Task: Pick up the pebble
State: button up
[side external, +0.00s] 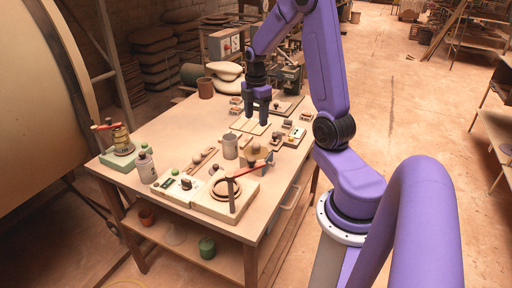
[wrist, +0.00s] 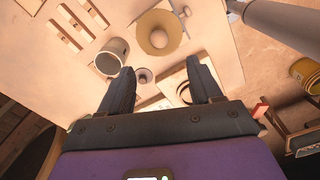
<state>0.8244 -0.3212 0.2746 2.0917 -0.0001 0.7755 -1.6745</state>
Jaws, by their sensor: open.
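I cannot tell for certain which thing is the pebble. A smooth tan rounded lump (wrist: 158,39) sits in a wide yellowish bowl (wrist: 150,18) in the wrist view. A small grey round thing (wrist: 145,75) lies near my left fingertip. In the side view a dark rounded stone-like thing (side external: 197,158) lies by a slotted wooden piece. My gripper (side external: 257,118) points down over pale boards (side external: 250,126) at the table's middle. In the wrist view my gripper (wrist: 163,78) has its fingers wide apart with nothing held between them.
A grey metal mug (side external: 230,148) stands left of the bowl. A red-handled hammer (side external: 249,170) rests at the front of the table (side external: 150,115). A bottle (side external: 146,167) stands at the left edge. Small blocks (side external: 297,133) lie right of my gripper.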

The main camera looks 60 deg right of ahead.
aim_at(256, 143)
notch_tip(256, 143, down, 11)
jog(key=shift+f, duration=0.1)
dwell(0.6)
grip_shut()
dwell(0.3)
